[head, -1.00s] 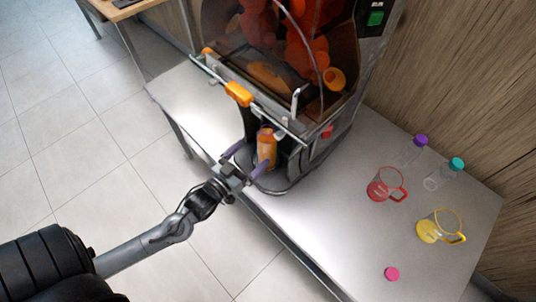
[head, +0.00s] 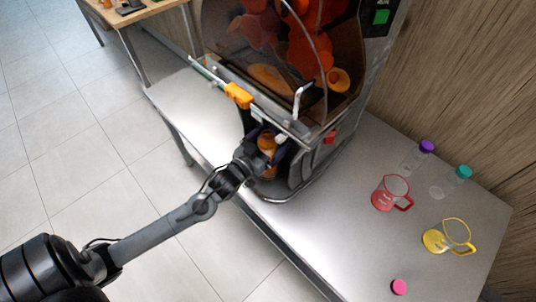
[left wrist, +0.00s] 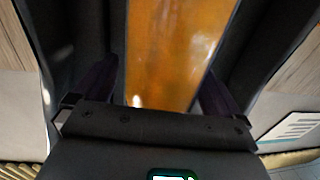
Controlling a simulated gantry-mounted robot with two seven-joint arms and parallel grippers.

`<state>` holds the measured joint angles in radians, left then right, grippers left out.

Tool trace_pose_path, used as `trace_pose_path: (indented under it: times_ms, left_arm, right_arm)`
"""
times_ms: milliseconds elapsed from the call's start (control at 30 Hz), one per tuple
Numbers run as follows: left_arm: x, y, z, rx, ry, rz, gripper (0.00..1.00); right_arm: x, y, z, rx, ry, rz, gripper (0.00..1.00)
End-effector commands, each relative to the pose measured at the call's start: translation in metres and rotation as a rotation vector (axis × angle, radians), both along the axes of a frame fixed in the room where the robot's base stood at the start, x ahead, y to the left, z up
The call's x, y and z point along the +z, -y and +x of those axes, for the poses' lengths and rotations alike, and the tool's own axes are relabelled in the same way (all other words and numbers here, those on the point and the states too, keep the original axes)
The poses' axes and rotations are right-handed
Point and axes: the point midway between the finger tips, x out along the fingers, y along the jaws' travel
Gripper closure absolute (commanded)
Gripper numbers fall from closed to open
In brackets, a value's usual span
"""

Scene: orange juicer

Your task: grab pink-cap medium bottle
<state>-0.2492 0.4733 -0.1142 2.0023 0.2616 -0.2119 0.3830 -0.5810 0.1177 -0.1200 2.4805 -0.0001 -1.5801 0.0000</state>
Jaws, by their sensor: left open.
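A bottle filled with orange juice (head: 267,143) stands in the bay under the juicer (head: 275,85). No cap shows on it, and its lower part is partly hidden by my gripper. My left gripper (head: 270,150) is open at the bottle, with a finger on either side of it. In the left wrist view the orange bottle (left wrist: 175,50) fills the space between the dark fingers (left wrist: 158,92); I cannot tell whether they touch it. A pink cap (head: 399,287) lies alone near the table's front edge. My right gripper is not in view.
On the table (head: 310,235) to the right stand a red jug (head: 390,193), a yellow jug (head: 447,237), a purple-cap bottle (head: 416,158) and a teal-cap bottle (head: 451,183). The juicer's frame is close around the gripper. The table's middle is clear.

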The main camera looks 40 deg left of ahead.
Motion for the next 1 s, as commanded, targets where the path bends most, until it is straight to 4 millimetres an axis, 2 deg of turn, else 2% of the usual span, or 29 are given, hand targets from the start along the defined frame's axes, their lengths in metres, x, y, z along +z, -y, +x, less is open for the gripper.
trace_pose_path:
  times_ms: [133,400,467,1000]
  left_arm:
    - [-0.0004,-0.0005,0.0107,0.000,0.000,0.000,0.01]
    - [0.0003,-0.0004,0.0121,0.000,-0.001,0.000,0.01]
    - [0.0002,-0.0004,0.0120,0.000,-0.001,0.000,0.09]
    - [0.0001,-0.0003,0.0118,0.000,-0.001,0.000,0.91]
  right_arm:
    - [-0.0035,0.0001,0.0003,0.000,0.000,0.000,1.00]
    - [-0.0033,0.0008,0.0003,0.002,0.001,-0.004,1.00]
    - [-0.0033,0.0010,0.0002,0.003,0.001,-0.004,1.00]
    - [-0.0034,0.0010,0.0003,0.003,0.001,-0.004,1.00]
